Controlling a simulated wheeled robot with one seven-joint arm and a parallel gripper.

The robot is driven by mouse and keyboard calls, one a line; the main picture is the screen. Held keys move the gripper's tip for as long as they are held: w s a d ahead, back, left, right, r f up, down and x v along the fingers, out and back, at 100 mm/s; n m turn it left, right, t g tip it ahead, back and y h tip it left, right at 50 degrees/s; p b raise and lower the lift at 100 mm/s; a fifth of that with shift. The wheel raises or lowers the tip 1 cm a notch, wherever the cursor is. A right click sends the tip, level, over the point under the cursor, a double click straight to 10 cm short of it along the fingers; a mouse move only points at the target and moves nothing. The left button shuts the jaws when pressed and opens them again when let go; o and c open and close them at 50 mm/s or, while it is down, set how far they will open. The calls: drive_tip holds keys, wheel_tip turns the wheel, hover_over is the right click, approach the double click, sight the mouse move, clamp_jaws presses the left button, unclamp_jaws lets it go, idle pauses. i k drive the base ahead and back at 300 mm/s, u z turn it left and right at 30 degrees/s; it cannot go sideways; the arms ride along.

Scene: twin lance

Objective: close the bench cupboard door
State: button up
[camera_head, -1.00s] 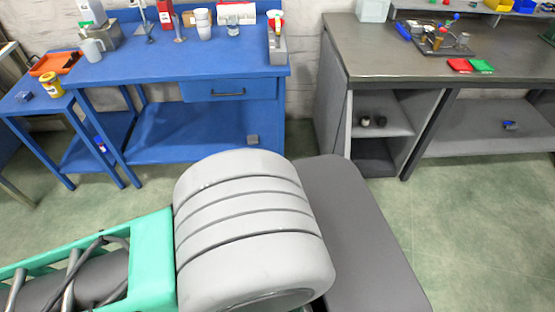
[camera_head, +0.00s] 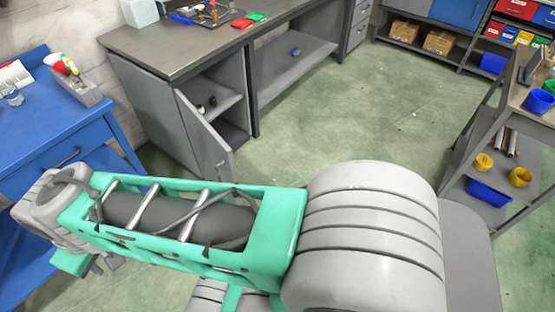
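The bench cupboard (camera_head: 150,110) is under the left end of the grey workbench (camera_head: 180,50). Its grey door (camera_head: 203,138) stands open, swung outward into the room, and the front opening shows. Inside is a shelf (camera_head: 222,103) with small dark round items (camera_head: 206,104) on it, and a lower space. My arm reaches leftward across the foreground, in front of the door and below it in the picture. My gripper (camera_head: 92,264) is at the lower left, partly hidden by the wrist, apart from the door. Its fingers are too unclear to judge.
A blue bench (camera_head: 60,140) with a drawer stands at the left, close to my wrist. Green floor (camera_head: 350,110) is clear in the middle. A grey shelf unit (camera_head: 530,165) with yellow and blue bins stands at the right. More storage lines the back wall.

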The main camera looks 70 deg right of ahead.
sight(214, 157)
drive_tip(key=z, duration=1.75)
drive_tip(key=i, duration=1)
drive_tip(key=u, duration=0.25)
drive_tip(key=k, duration=1.05)
drive_tip(key=u, duration=1.25)
drive_tip(key=i, duration=1.4)
drive_tip(key=z, duration=0.75)
